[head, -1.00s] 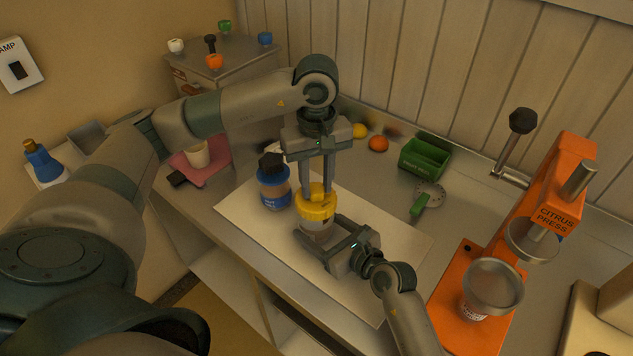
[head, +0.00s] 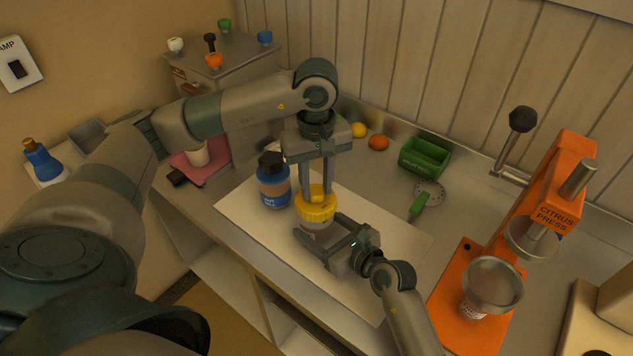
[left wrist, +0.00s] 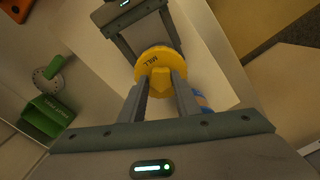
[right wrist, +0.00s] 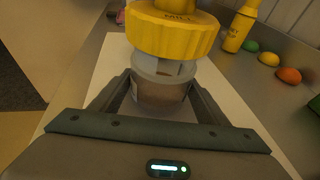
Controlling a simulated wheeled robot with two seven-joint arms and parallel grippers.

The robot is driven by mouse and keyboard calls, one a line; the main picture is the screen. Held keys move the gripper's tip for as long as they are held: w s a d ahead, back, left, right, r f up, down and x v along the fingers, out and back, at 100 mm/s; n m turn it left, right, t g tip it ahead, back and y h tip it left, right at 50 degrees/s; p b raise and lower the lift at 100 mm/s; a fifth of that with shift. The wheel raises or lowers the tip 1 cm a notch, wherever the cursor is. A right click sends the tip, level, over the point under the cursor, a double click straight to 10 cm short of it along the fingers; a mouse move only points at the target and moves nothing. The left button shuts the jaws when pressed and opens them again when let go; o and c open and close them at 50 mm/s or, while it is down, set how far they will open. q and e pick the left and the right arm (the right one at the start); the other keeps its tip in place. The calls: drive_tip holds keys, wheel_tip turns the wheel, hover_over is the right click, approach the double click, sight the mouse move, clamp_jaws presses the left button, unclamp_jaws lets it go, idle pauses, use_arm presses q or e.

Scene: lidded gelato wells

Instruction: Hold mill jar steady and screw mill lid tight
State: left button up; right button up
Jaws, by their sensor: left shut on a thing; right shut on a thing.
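The yellow mill lid (head: 316,209), ribbed at its rim, sits at the top of the mill jar (head: 314,229). My left gripper (head: 317,188) comes from above, shut on the lid's raised knob. In the left wrist view the lid (left wrist: 150,68) shows the word MILL. My right gripper (head: 322,232) is shut around the jar's sides from the front. In the right wrist view the jar (right wrist: 160,94) stands upright between the fingers, with a pale neck showing below the lid (right wrist: 170,36). I cannot tell how tightly the lid is seated.
A green box (head: 425,157), a green-handled tool (head: 419,203) and fruit (head: 378,142) lie behind. An orange citrus press (head: 460,290) stands right.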

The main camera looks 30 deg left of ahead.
use_arm(q)
drive_tip(key=shift+f, duration=1.4)
drive_tip(key=o, duration=1.2)
drive_tip(key=shift+o, duration=0.2)
